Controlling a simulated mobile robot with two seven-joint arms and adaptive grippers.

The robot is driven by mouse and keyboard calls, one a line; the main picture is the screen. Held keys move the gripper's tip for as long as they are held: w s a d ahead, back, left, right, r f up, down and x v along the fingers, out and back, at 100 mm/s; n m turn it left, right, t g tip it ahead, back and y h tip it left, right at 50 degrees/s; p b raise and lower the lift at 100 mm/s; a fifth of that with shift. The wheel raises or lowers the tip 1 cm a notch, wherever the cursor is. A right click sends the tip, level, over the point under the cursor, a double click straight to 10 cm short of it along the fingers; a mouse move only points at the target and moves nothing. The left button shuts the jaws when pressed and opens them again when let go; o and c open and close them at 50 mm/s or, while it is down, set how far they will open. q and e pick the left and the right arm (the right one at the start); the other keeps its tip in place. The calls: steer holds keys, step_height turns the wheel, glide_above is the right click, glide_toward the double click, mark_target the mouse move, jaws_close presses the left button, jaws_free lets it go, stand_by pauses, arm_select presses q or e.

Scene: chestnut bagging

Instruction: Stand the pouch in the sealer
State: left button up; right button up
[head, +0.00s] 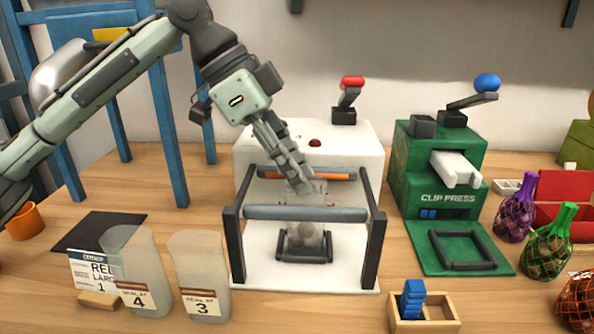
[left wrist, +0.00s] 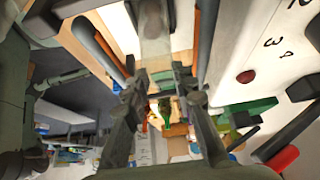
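The white sealer (head: 258,157) stands mid-table, with a dark frame, a grey front bar (head: 305,214) and an orange strip behind it. A translucent pouch (head: 308,187) stands upright in it, behind the bar. Round brown contents show low in it, inside a small dark holder (head: 318,262) on the white base. My left gripper (head: 303,186) points down at the pouch's top from above. In the left wrist view its two fingers (left wrist: 158,88) are apart, so it looks open; contact with the pouch is unclear. My right gripper is not in view.
Two translucent pouches marked 4 (head: 140,265) and 3 (head: 201,265) stand front left, near a dark mat (head: 100,229). A green clip press (head: 415,180) is right of the sealer. A wooden tray (head: 440,310) with blue clips is in front. Net bags (head: 547,245) lie at the right.

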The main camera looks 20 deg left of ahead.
arm_select(q)
steer(key=v, duration=1.1)
steer(key=shift+a+r+p, duration=0.25)
steer(key=shift+r+p, duration=0.05)
steer(key=shift+p, duration=0.15)
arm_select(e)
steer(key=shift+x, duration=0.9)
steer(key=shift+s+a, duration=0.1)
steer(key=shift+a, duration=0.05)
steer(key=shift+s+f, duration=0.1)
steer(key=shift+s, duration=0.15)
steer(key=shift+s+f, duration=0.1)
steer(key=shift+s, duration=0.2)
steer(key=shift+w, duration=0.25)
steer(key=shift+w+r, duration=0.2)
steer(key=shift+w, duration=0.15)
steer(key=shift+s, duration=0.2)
